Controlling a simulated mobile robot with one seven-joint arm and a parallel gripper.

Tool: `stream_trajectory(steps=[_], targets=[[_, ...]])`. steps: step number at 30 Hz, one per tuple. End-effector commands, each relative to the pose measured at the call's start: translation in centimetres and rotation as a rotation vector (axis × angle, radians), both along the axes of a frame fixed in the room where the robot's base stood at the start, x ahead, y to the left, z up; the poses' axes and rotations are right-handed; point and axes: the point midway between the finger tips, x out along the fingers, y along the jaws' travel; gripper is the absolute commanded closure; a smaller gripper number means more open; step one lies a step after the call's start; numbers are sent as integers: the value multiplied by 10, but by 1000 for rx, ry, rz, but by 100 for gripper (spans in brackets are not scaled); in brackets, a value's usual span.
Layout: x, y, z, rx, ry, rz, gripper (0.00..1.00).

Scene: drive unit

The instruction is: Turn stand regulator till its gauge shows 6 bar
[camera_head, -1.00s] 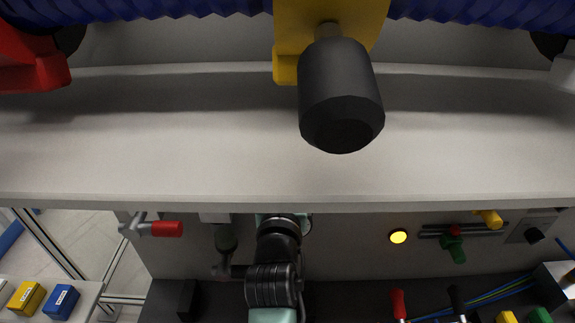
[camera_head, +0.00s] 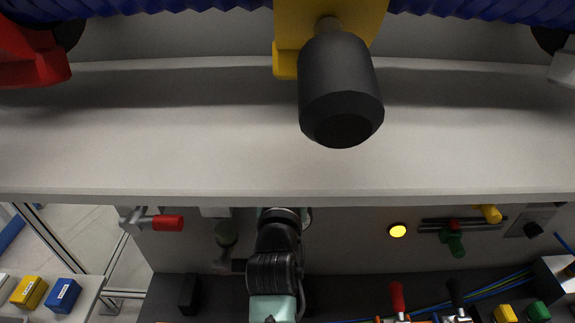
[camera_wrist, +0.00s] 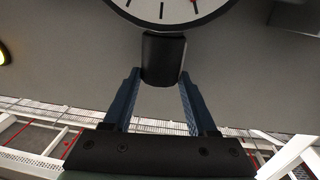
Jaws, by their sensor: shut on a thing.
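The stand regulator's dark knob (camera_wrist: 163,58) hangs below a round white gauge (camera_wrist: 168,8) in the wrist view. My gripper (camera_wrist: 162,78) has its two blue fingers on either side of the knob, shut on it. Only the lower part of the gauge dial shows, with black tick marks and a small bit of red at its right. The needle and the pressure reading cannot be made out. In the head view my arm reaches up under the pale shelf, and the knob, gauge and fingertips are hidden.
A wide pale shelf (camera_head: 180,150) crosses the head view, with a large dark cylinder (camera_head: 340,95) over it. Below are a red-handled lever (camera_head: 167,223) at left, a lit yellow lamp (camera_head: 397,230) and a green handle (camera_head: 454,243) at right. Yellow (camera_head: 28,292) and blue (camera_head: 62,295) boxes lie lower left.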

Motion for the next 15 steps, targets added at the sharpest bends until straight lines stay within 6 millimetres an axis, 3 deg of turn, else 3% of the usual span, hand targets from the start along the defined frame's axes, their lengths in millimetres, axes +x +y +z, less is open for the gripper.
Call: stream_trajectory(steps=[15], targets=[[1,5,-8,1,-6,-120,98]])
